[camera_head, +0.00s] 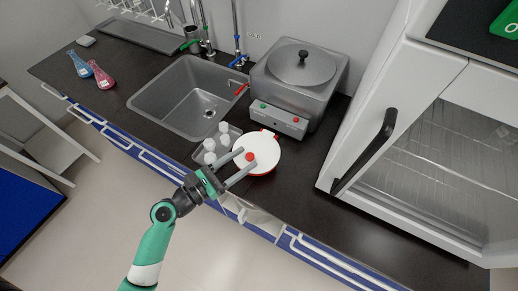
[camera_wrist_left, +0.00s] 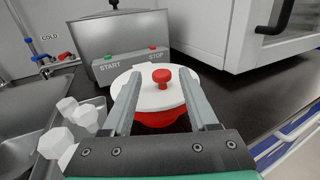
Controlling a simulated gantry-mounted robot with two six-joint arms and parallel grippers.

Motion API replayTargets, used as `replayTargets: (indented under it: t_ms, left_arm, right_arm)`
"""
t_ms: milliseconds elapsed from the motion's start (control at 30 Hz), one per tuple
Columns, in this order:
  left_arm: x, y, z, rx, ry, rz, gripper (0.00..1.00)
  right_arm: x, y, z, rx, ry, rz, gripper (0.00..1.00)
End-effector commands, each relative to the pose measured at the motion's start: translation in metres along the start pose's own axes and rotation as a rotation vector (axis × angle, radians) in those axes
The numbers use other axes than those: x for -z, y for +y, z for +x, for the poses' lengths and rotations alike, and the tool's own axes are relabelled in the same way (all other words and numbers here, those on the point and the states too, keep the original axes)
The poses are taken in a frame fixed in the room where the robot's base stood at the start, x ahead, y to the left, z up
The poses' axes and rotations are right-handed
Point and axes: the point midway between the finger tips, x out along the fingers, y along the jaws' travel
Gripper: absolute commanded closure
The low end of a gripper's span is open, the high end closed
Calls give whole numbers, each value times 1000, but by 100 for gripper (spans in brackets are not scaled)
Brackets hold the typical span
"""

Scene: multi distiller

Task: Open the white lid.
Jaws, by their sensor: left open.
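The white lid (camera_head: 264,146) is round with a red knob (camera_head: 249,157) at its middle. It lies on a red pot, whose edge shows under it. In the left wrist view the lid (camera_wrist_left: 143,96), the knob (camera_wrist_left: 161,78) and the red pot body (camera_wrist_left: 160,118) show between and beyond my fingers. My left gripper (camera_head: 240,168) is open, with its fingers reaching toward the knob from the lower left. In the left wrist view my left gripper (camera_wrist_left: 158,95) has one finger on each side of the knob, apart from it. My right gripper is not in view.
A steel boiler (camera_head: 297,82) with start and stop buttons stands behind the pot. A sink (camera_head: 190,98) lies further left, a white cabinet (camera_head: 400,130) right. The dark counter (camera_head: 380,225) is clear in front.

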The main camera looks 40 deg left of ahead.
Motion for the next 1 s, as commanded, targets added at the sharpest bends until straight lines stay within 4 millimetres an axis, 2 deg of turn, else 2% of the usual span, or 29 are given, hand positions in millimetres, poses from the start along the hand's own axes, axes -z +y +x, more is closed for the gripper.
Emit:
replayTargets:
  t_ms: [100, 233, 367, 600, 667, 933, 1000]
  left_arm:
    - [0, -1, 28, 6, -2, 2, 40]
    - [0, 0, 48, 2, -1, 1, 40]
    - [0, 0, 57, 1, 0, 1, 40]
    - [0, 0, 58, 0, 1, 1, 40]
    - [0, 0, 58, 0, 1, 1, 50]
    - [0, 0, 58, 0, 1, 1, 98]
    - [0, 0, 58, 0, 1, 1, 100]
  right_arm:
    - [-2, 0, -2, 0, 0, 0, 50]
    - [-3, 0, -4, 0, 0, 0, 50]
    - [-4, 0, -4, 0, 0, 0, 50]
    - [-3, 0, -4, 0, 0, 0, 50]
    - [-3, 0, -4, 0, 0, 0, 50]
    - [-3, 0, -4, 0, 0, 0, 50]
    - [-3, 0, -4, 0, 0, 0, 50]
